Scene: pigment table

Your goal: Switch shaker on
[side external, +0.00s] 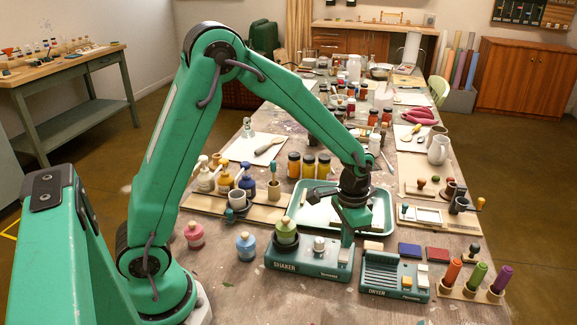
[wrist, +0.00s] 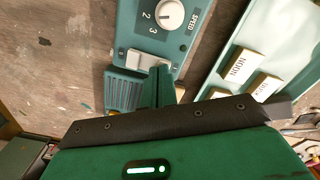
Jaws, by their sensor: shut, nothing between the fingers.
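The shaker (side external: 305,263) is a green box lettered SHAKER at the table's front middle. A green jar with a pale stopper (side external: 286,232) sits on its left part, and a pale knob (side external: 319,244) stands on its top. In the wrist view a green unit with a white dial marked SPEED (wrist: 170,14) appears to be the shaker. My gripper (side external: 347,241) is shut and empty, pointing down at the shaker's right end. In the wrist view its fingertips (wrist: 161,72) cover part of a pale panel below the dial.
The dryer (side external: 394,274) stands close to the right of the shaker. Pink (side external: 194,235) and blue (side external: 246,246) jars stand to the left. A green tray (side external: 380,226) lies behind. In the wrist view, lettered blocks (wrist: 238,66) lie to the right.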

